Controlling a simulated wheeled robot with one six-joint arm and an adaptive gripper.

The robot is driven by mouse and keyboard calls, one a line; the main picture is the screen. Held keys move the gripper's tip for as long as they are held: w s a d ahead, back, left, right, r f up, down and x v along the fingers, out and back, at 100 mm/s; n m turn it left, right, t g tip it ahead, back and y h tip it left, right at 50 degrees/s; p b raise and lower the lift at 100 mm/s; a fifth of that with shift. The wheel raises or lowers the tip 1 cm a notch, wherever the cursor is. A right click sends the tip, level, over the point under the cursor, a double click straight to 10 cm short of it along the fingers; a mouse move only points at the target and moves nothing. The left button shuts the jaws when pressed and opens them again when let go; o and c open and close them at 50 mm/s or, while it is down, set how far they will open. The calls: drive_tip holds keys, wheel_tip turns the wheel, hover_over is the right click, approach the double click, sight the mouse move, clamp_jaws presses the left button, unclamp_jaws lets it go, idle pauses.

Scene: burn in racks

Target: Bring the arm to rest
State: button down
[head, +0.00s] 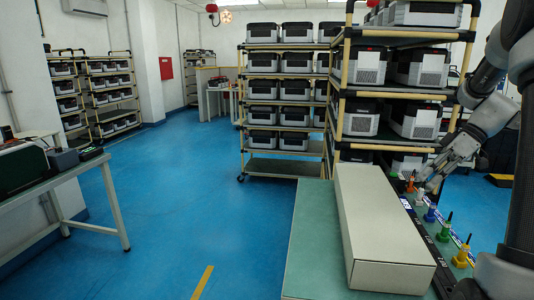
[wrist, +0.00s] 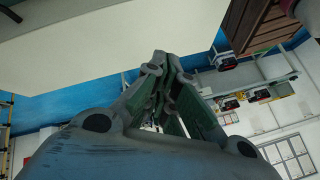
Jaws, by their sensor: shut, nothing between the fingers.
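My gripper (head: 436,180) is at the right of the head view, at the end of my grey arm, above the strip of small coloured items on the bench. Its fingers are together and hold nothing. In the wrist view my gripper (wrist: 165,65) shows its green-padded fingers closed, pointing away from the camera. Whether the fingertips touch anything on the bench is hard to tell in the head view.
A long white box (head: 375,215) lies on the green bench (head: 308,240) left of my gripper. Coloured connectors (head: 430,212) stand in a dark strip beside it. Racks of grey units (head: 365,68) rise behind. A side table (head: 60,172) stands left; blue floor between is clear.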

drive_tip(key=s+a+r+m+h, duration=0.5)
drive_tip(key=s+a+r, duration=0.25)
drive_tip(key=s, duration=0.45)
drive_tip(key=s+a+f+m+t+h, duration=0.1)
drive_tip(key=s+m+t, duration=0.3)
drive_tip(key=s, duration=0.6)
drive_tip(key=shift+a+f+m+h, duration=0.45)
drive_tip(key=shift+m+h, duration=0.25)
drive_tip(key=shift+h, duration=0.2)
